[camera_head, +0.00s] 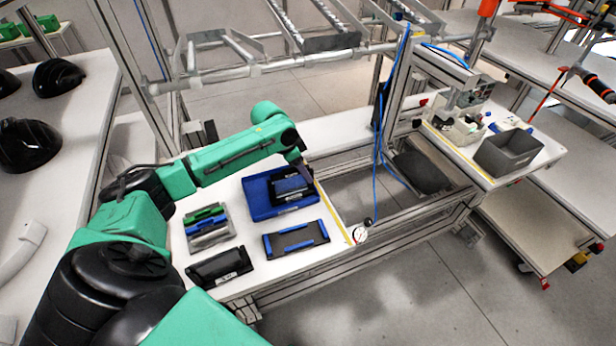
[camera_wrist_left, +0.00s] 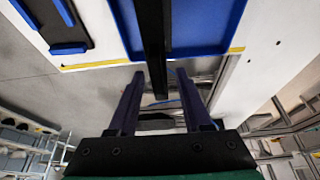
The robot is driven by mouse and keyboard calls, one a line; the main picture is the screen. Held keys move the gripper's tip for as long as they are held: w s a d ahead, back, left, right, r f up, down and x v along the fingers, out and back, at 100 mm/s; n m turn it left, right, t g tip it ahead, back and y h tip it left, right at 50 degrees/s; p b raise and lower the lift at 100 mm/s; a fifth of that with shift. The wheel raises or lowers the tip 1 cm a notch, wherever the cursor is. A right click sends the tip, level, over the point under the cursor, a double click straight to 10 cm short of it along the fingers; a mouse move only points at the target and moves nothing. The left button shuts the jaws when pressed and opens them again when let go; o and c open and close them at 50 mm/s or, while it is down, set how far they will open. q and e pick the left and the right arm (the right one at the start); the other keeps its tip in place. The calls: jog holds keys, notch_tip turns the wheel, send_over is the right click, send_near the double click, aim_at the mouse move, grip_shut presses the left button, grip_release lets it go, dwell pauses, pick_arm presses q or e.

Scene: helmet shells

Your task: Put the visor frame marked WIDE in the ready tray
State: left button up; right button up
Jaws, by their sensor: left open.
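A blue tray (camera_head: 258,204) lies on the white bench in the head view. A black visor frame (camera_head: 289,187) with a small pale label sits in it; I cannot read the label. A second black frame (camera_head: 222,268) with a pale label lies at the bench's near left. My left gripper (camera_head: 306,172) is at the tray's right side, beside the frame there. In the left wrist view the open fingers (camera_wrist_left: 160,74) stand either side of a black bar (camera_wrist_left: 153,30), which crosses the blue tray's rim (camera_wrist_left: 212,50). Contact cannot be told. My right gripper is out of view.
A black plate with blue strips (camera_head: 297,239) lies in front of the tray. A grey holder (camera_head: 212,238) with green and blue pieces stands at left. A metal frame rises behind. Black helmet shells (camera_head: 30,145) rest far left.

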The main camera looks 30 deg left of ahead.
pick_arm(q)
jog(key=b+v, duration=0.1)
jog(key=v, duration=0.7)
jog(key=shift+s+r, duration=0.15)
jog(key=shift+r, duration=0.05)
